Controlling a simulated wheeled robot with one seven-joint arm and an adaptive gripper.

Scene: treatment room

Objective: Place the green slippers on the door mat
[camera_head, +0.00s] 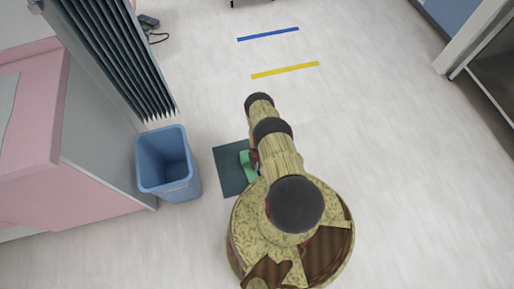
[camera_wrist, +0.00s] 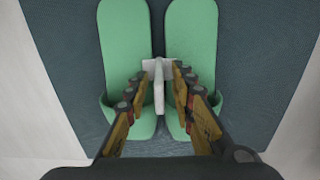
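The pair of green slippers shows in the wrist view, the left slipper (camera_wrist: 124,35) and the right slipper (camera_wrist: 192,35) side by side, soles parallel. A white T-shaped piece (camera_wrist: 158,88) sits between them. The dark teal door mat (camera_wrist: 70,55) lies under the slippers; whether they touch it is hard to tell. My gripper (camera_wrist: 162,70) has its fingertips close together at the sides of the white piece and appears shut on it. In the head view a slipper (camera_head: 248,166) shows over the door mat (camera_head: 229,178), partly hidden by my arm.
A blue waste bin (camera_head: 167,165) stands just left of the mat, beside a pink and grey cabinet (camera_head: 28,150) and a folded dark screen (camera_head: 110,50). Blue tape (camera_head: 268,34) and yellow tape (camera_head: 285,70) mark the floor. The floor to the right is clear.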

